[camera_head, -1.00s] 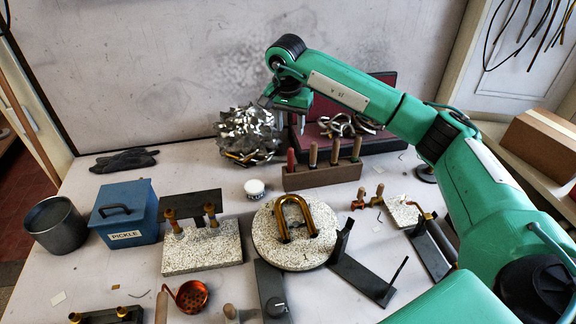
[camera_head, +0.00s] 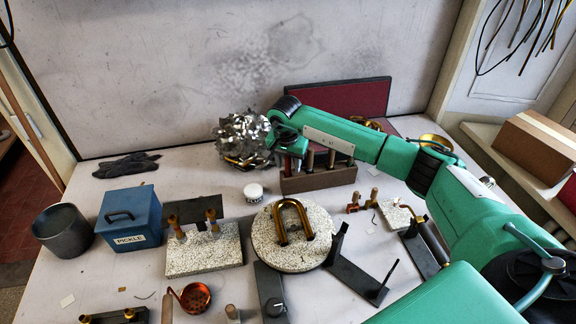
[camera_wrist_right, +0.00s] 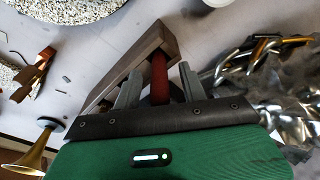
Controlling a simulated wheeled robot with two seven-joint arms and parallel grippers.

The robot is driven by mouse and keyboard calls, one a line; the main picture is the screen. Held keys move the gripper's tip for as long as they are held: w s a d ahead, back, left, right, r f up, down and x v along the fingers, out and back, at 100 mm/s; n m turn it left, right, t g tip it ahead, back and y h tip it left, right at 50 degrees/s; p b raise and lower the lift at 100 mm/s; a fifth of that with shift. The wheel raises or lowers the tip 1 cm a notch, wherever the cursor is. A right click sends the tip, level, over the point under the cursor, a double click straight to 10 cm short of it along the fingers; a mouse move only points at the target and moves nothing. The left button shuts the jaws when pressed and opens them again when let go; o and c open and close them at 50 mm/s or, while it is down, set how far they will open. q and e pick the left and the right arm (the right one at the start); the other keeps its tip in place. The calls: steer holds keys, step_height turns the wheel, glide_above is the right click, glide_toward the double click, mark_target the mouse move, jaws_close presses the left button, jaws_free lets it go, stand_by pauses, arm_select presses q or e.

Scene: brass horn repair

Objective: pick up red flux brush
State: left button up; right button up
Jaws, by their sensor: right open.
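The red flux brush (camera_wrist_right: 159,80) stands in the wooden holder block (camera_head: 322,180), at its left end in the head view. In the right wrist view its red handle shows between the two fingers of my right gripper (camera_wrist_right: 159,86), with a gap on each side. That gripper is open and reaches down over the holder (camera_wrist_right: 140,58). In the head view my right gripper (camera_head: 289,152) hides most of the brush. My left gripper is not in view.
Wooden-handled tools stand beside the brush in the same holder. A crumpled silvery metal heap (camera_head: 243,139) lies close to the left. A dark red panel (camera_head: 350,97) stands behind. A round speckled block (camera_head: 293,255) with a brass U-tube (camera_head: 281,224) lies in front.

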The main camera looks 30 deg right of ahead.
jaws_close()
stand_by(0.3)
